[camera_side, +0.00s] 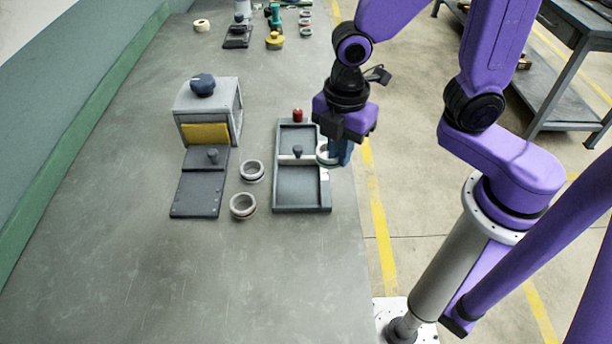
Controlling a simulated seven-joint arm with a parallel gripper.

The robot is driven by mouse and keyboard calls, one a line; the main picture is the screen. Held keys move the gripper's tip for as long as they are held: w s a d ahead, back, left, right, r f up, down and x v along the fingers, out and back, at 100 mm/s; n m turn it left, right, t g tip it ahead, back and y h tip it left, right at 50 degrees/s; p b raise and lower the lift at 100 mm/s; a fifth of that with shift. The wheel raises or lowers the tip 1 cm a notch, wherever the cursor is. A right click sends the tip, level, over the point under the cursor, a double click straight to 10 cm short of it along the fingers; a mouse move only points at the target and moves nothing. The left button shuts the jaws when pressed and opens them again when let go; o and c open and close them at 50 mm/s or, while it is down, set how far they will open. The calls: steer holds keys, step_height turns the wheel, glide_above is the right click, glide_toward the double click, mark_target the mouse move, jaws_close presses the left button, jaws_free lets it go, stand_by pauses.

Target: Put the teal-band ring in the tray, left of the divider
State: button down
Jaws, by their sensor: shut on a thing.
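A pale ring with a greenish band (325,153) is in my gripper (341,153), at the right edge of the tray. The blue fingers are shut on the ring's right side and partly hide it. The grey tray (302,209) lies on the bench with a pale divider (287,158) across its middle, making a far and a near compartment.
Two grey rings (252,171) (243,206) stand left of the tray. Further left is a grey grinder housing (207,100) with a dark knob and yellow block, and a dark plate (198,195) before it. A red knob (298,115) stands behind the tray. The near bench is clear.

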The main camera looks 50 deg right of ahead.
glide_above(306, 191)
step_height(306, 191, down, 6)
steer(key=shift+d+f, duration=0.1)
steer(key=shift+f, duration=1.7)
steer(key=shift+f, duration=0.15)
steer(key=c, duration=1.5)
jaws_free()
step_height(306, 191, up, 12)
steer(key=s+d+r+m, duration=0.1)
steer(key=s+d+m, duration=0.1)
steer(key=s+d, duration=0.2)
steer(key=s+d+r+m, duration=0.1)
steer(key=s+d+m, duration=0.1)
steer(key=s+d, duration=0.2)
steer(key=s+d+m, duration=0.2)
steer(key=s+d, duration=0.2)
steer(key=s, duration=0.4)
steer(key=shift+s+d+r+m, duration=0.15)
steer(key=shift+s+r+m, duration=0.15)
steer(key=shift+r+m, duration=0.1)
